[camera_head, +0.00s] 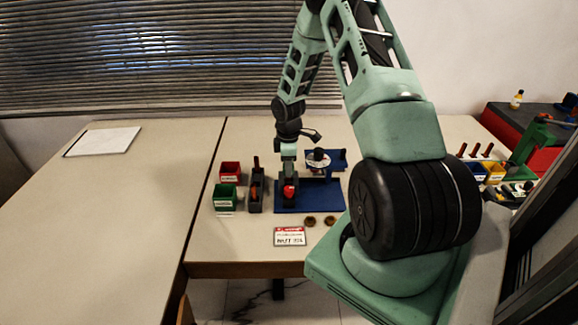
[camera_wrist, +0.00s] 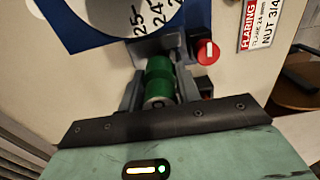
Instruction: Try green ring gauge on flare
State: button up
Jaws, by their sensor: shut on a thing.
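My gripper (camera_head: 289,172) is low over the left part of the blue base (camera_head: 322,196) in the head view. In the wrist view its fingers (camera_wrist: 156,66) are shut on a green cylindrical piece (camera_wrist: 159,77), which I take to be the green ring gauge, with a pale grey end towards the camera. A red knob (camera_wrist: 208,52) with a white mark is just right of the fingertips. It shows as a red spot (camera_head: 289,191) by the gripper in the head view. The flare cannot be made out; the gripper and the green piece hide what lies beyond them.
A white numbered disc (camera_wrist: 140,14) lies beyond the fingertips. Red (camera_head: 230,171) and green (camera_head: 225,196) bins and a grey holder (camera_head: 255,196) stand left. Two brown rings (camera_head: 309,220) (camera_head: 330,220) and a sign (camera_head: 289,237) are in front. The table's left part is mostly clear.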

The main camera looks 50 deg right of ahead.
jog(key=shift+r+p, duration=2.35)
jog(key=shift+r, duration=0.55)
jog(key=shift+r, duration=0.1)
